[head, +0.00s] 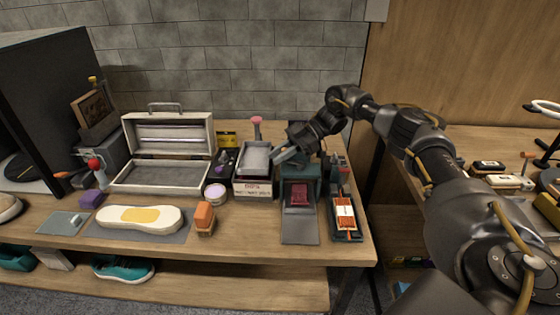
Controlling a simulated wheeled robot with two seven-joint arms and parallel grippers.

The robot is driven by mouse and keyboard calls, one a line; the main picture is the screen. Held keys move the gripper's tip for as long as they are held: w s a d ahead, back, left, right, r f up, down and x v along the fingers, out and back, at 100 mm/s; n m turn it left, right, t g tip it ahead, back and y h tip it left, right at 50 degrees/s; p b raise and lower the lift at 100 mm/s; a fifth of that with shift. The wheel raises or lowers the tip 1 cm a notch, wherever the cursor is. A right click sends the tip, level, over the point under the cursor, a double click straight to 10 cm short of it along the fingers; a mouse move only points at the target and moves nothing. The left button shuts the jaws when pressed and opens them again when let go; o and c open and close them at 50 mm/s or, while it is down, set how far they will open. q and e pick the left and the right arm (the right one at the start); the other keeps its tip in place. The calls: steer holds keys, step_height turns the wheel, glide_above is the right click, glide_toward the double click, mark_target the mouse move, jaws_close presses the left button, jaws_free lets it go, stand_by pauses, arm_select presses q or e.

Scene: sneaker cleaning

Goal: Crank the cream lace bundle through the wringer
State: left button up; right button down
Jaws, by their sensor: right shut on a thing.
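The wringer looks to be the teal frame (310,172) on the bench, with a sloping grey tray (300,228) in front. A dark red piece (299,194) shows in its front opening. My right gripper (279,156) is at the wringer's upper left, beside the white bin. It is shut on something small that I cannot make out. The wringer's crank is not clearly visible. I cannot pick out the cream lace bundle. My left gripper is out of view.
The white bin (253,188) stands close left of the wringer, with a pink-knobbed tool (257,123) behind. A dark tray with an orange-and-white item (344,212) is close right. An open metal case (166,142) and a cream sole (112,217) lie further left.

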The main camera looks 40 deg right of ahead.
steer(key=s+n+g+p, duration=0.1)
steer(key=n+g, duration=0.1)
steer(key=s+a+n+g+p, duration=0.1)
steer(key=n+g, duration=0.1)
steer(key=s+n+g+h+p, duration=0.1)
steer(key=n+g, duration=0.1)
steer(key=g, duration=0.1)
steer(key=shift+a+r, duration=0.25)
steer(key=shift+a, duration=0.1)
steer(key=shift+s+n+g+p, duration=0.2)
steer(key=shift+n+g+p, duration=0.15)
steer(key=shift+p, duration=0.2)
steer(key=shift+s+f+n+g+h+p, duration=0.15)
steer(key=shift+s+n+g+h+p, duration=0.3)
steer(key=shift+n+g+p, duration=0.3)
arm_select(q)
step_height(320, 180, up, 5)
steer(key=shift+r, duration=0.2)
arm_select(e)
steer(key=shift+h, duration=0.25)
steer(key=shift+s+f+n+g, duration=0.1)
steer(key=shift+f+n+g, duration=0.05)
steer(key=shift+n+g, duration=0.15)
steer(key=c, duration=1.3)
jaws_free()
